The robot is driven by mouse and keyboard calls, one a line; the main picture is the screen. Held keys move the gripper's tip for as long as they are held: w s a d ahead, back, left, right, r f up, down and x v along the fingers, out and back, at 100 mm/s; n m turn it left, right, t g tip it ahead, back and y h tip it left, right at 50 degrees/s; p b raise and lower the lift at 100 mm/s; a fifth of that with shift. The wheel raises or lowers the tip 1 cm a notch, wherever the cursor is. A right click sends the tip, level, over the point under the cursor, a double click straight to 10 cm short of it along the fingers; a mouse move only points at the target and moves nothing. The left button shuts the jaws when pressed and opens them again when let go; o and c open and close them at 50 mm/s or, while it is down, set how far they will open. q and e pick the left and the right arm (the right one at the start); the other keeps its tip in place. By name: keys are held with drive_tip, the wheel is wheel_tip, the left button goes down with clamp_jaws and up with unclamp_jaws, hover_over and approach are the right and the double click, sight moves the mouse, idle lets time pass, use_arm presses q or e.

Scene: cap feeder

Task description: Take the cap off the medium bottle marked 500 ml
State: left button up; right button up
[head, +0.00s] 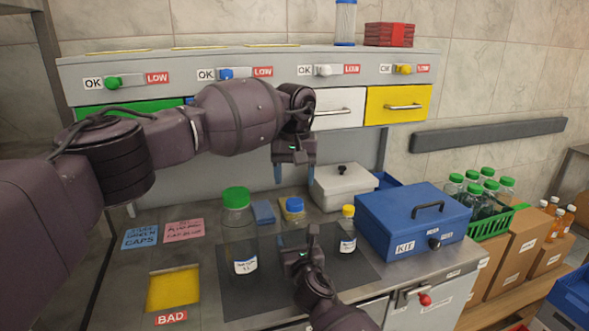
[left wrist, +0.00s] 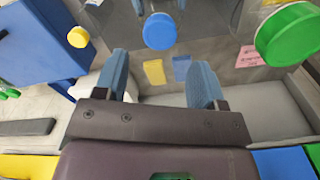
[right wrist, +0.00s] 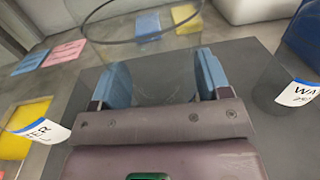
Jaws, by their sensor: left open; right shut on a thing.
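The medium bottle (head: 294,237) is clear with a blue cap (head: 294,204) and stands upright on the dark mat between two other bottles. I cannot read its 500 ml mark. My right gripper (head: 302,250) is low and shut on its clear body, which shows faintly between the fingers (right wrist: 163,75) in the right wrist view. My left gripper (head: 294,172) is open and empty, pointing down above the blue cap, apart from it. In the left wrist view the blue cap (left wrist: 160,31) lies just beyond the open fingers (left wrist: 155,70).
A larger green-capped bottle (head: 236,200) stands close on the left and a small yellow-capped bottle (head: 348,215) on the right. A blue box (head: 400,225) stands farther right, a white lidded box (head: 340,188) behind. Colored drawers (head: 398,104) hang above. A yellow bin opening (head: 173,290) is front left.

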sight(295, 201)
use_arm(q)
drive_tip(key=shift+f, duration=3.2)
